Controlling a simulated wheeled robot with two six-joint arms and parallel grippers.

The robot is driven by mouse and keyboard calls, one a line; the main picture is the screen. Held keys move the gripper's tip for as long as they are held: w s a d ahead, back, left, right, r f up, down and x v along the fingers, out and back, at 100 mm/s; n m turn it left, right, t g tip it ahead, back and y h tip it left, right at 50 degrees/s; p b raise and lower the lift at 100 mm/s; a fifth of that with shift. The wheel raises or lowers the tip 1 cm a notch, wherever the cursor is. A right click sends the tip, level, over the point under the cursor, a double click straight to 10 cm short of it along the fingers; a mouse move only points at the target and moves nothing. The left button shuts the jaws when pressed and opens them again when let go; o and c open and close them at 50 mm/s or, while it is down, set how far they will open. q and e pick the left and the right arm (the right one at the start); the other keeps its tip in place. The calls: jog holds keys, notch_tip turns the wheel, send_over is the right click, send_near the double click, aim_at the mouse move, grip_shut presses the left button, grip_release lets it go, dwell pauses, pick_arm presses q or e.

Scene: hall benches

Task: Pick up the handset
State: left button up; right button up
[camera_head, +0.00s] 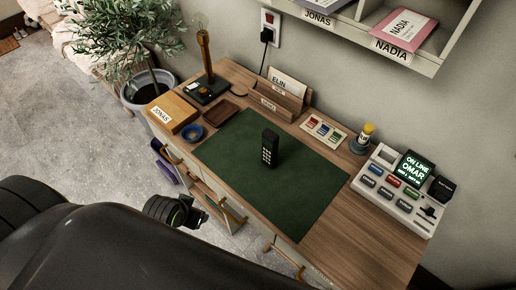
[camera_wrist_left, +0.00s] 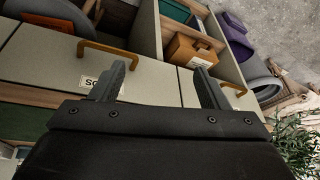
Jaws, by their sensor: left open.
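The black handset (camera_head: 270,148) with pale keys stands upright on the green desk mat (camera_head: 225,148), near its middle, in the head view. My left gripper (camera_head: 196,213) is low in front of the desk, to the left of and below the handset, apart from it. In the left wrist view my left gripper (camera_wrist_left: 165,85) has its two fingers spread with nothing between them, facing drawer fronts. The handset is not in the left wrist view. My right gripper is not in view.
A console with a lit screen (camera_head: 415,170) sits at the desk's right. A JONAS box (camera_head: 171,113), blue bowl (camera_head: 192,132), lamp (camera_head: 206,65) and letter holder (camera_head: 280,98) line the left and back. Drawer handles (camera_wrist_left: 108,54) stick out in front. A plant (camera_head: 120,40) stands left.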

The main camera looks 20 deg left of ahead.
aim_at(267, 136)
pick_arm(q)
jog(key=w+d+r+m+t+h, duration=0.25)
jog(key=w+d+r+t, duration=0.2)
jog(key=r, duration=0.55)
jog(key=w+d+r+m+t+h, duration=0.25)
jog(key=w+d+r, duration=0.3)
jog(key=r, duration=0.45)
jog(key=shift+n, duration=0.4)
jog(key=x, duration=0.3)
jog(key=r+x, duration=0.1)
jog(key=x, duration=0.3)
jog(key=w+x, duration=0.1)
jog(key=x, duration=0.3)
jog(key=shift+w+a+r, duration=0.1)
jog(key=shift+w, duration=0.05)
jog(key=shift+w+f, duration=0.25)
jog(key=shift+w, duration=0.15)
jog(key=shift+w+d+f+p, duration=0.15)
jog(key=shift+w+d+p, duration=0.25)
jog(key=shift+w+p, duration=0.1)
jog(key=x, duration=0.3)
jog(key=shift+d+p, duration=0.1)
jog(key=shift+p, duration=0.2)
jog(key=shift+w+d+f, duration=0.1)
jog(key=shift+w+f, duration=0.1)
jog(key=shift+w, duration=0.25)
